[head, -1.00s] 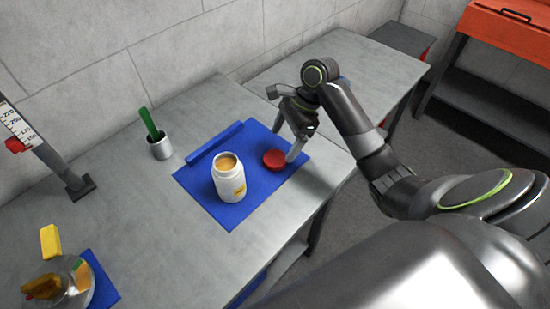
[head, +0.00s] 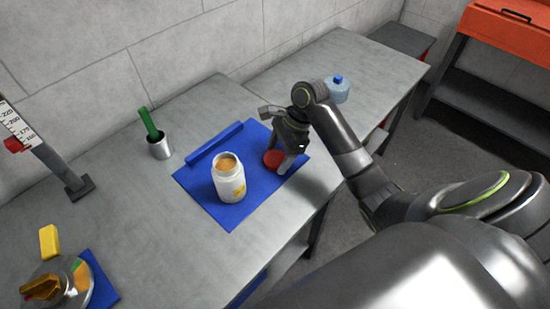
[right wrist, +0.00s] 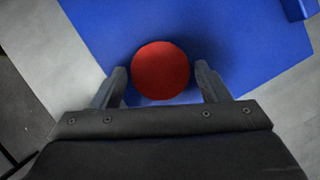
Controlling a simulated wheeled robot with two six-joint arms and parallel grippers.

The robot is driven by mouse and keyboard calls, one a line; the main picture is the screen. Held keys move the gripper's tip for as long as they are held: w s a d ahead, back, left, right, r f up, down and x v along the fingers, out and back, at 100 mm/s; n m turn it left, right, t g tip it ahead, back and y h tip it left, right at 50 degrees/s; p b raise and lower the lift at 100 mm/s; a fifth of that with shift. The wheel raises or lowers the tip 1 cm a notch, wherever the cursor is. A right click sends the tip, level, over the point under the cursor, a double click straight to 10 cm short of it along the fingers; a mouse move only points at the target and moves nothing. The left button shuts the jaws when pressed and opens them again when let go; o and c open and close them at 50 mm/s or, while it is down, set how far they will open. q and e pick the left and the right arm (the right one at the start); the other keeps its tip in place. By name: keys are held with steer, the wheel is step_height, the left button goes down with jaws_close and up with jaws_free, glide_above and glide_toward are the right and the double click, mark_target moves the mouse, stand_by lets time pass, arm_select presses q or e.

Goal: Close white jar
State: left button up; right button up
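The white jar (head: 229,182) stands upright and open on the blue mat (head: 222,215), with tan contents showing at its mouth. The red lid (head: 271,159) lies on the mat to the right of the jar, partly hidden by my right gripper (head: 281,168). In the right wrist view the red lid (right wrist: 160,70) is round and sits between and slightly beyond the two fingertips (right wrist: 160,78). The right fingers are apart, with gaps on both sides of the lid. My left gripper does not show.
A blue bar (head: 214,144) lies along the mat's back edge. A grey cup (head: 160,147) with a green-handled tool stands behind left. A yellow block (head: 49,241), a metal device (head: 62,284) and a gauge post (head: 55,165) are at left. A blue bottle (head: 337,89) stands on the far table.

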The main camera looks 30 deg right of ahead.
mark_target(278, 157)
steer(key=c, duration=0.7)
steer(key=shift+r+p, duration=2.25)
steer(key=shift+r, duration=2.8)
